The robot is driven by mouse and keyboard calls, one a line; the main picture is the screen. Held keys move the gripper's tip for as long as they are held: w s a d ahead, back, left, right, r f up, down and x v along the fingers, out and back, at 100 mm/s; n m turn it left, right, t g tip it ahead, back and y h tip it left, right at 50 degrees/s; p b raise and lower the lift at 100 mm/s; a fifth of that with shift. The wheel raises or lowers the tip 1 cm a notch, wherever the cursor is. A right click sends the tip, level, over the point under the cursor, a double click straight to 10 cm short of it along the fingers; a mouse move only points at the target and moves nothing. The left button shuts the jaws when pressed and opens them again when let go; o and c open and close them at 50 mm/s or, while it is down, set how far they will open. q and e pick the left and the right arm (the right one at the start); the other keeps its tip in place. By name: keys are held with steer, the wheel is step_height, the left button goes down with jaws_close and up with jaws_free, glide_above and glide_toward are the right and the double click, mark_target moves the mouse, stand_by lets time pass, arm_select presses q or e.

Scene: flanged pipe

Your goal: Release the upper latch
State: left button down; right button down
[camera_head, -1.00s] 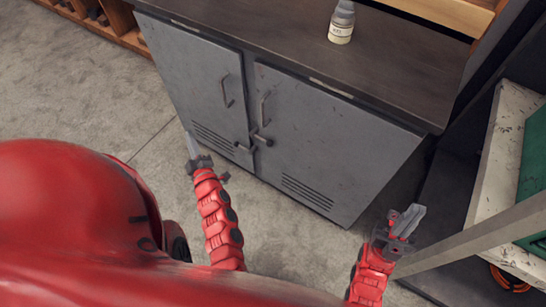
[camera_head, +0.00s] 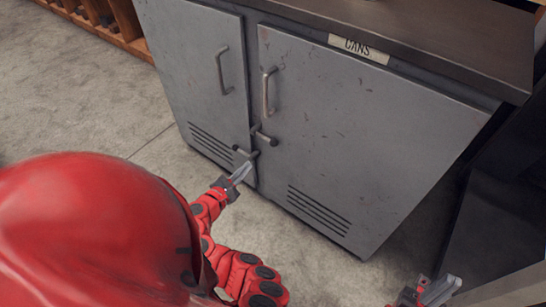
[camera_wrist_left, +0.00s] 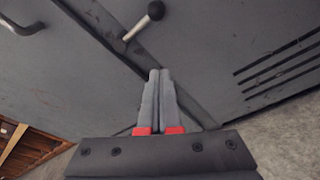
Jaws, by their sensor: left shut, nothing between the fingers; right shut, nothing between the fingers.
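A grey two-door cabinet (camera_head: 350,130) stands ahead of me. Two small lever latches sit at the seam between its doors. The upper latch (camera_head: 266,137) ends in a dark knob; the lower latch (camera_head: 246,154) is just below it to the left. My left gripper (camera_head: 241,172) is shut and empty, its tips just below the lower latch in the head view; contact cannot be told. In the left wrist view its shut fingers (camera_wrist_left: 158,92) point toward the seam, with one knobbed latch (camera_wrist_left: 144,21) beyond them; I cannot tell which. My right gripper (camera_head: 442,288) is shut and empty at lower right.
Bar handles are on the left door (camera_head: 223,71) and right door (camera_head: 267,92), above the latches. A "CANS" label (camera_head: 358,48) is under the dark worktop (camera_head: 430,50). Wooden shelving (camera_head: 125,30) stands at upper left. Concrete floor (camera_head: 80,100) is open left of the cabinet.

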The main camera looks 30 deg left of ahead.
mark_target(268, 145)
arm_select(q)
steer(key=shift+d+r, duration=0.1)
steer(key=shift+r, duration=0.1)
steer(key=w, duration=0.3)
steer(key=w+f+b, duration=0.1)
steer(key=w, duration=0.5)
steer(key=shift+w+f+b, duration=0.3)
steer(key=shift+w+b, duration=0.1)
steer(key=shift+s+d+r, duration=0.2)
steer(key=shift+d+r, duration=0.3)
steer(key=shift+r, duration=0.35)
steer(key=shift+s+d+r, duration=0.2)
steer(key=shift+d+r, duration=0.25)
steer(key=shift+r, duration=0.35)
steer(key=shift+w+r+p, duration=0.1)
steer(key=shift+p, duration=0.25)
